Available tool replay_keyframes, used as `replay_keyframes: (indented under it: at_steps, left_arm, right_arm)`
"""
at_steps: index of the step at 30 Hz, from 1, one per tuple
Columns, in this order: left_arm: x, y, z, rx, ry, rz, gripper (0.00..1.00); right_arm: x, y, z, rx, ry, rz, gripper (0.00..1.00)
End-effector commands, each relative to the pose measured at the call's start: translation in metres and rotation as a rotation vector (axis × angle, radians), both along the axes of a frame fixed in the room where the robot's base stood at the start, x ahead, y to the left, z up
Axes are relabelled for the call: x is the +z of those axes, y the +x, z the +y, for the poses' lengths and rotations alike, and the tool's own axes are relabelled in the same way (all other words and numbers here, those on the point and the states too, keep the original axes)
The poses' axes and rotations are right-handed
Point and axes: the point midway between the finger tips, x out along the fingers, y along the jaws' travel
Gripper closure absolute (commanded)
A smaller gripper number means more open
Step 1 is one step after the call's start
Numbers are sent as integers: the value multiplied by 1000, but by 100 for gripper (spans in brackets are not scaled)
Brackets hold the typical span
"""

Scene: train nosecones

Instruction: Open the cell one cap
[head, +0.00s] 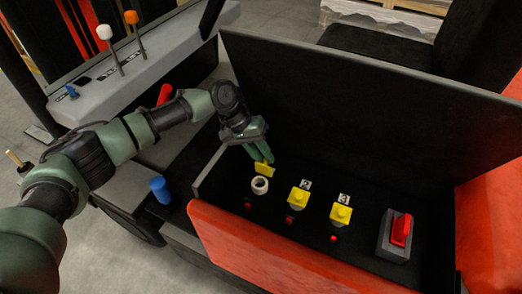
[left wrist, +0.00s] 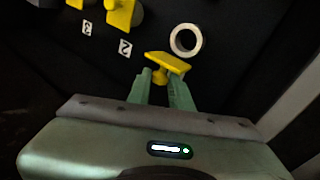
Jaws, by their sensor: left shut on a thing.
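In the head view my left gripper (head: 262,157) reaches down into the black box from the left. It is shut on a yellow cap (head: 264,169), which is tilted and sits behind a white ring-shaped opening (head: 260,185). The opening is uncovered, leftmost in its row. In the left wrist view the cap (left wrist: 168,63) sits at the fingertips (left wrist: 160,84), beside the open ring (left wrist: 186,40). I cannot tell whether the cap is still joined to the ring. My right gripper is not in view.
Yellow caps labelled 2 (head: 299,199) and 3 (head: 341,214) sit closed to the right. Small red pieces (head: 290,220) lie in front of the row. A red switch (head: 401,231) is farther right. The box's raised black lid (head: 370,110) stands behind.

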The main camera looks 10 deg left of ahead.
Motion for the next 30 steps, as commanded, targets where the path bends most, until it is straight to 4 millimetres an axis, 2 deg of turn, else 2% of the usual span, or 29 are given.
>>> replay_keyframes:
  at_steps: [15,16,18,26,30]
  left_arm:
    - [-1,4,-1,2,17,57,100]
    - [-1,4,-1,2,17,57,71]
    - [-1,4,-1,2,17,57,57]
    - [-1,4,-1,2,16,57,57]
    - [6,5,3,2,16,56,57]
  right_arm:
    - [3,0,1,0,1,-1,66]
    - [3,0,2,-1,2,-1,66]
    - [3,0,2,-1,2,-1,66]
    - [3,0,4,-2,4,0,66]
    - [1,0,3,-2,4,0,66]
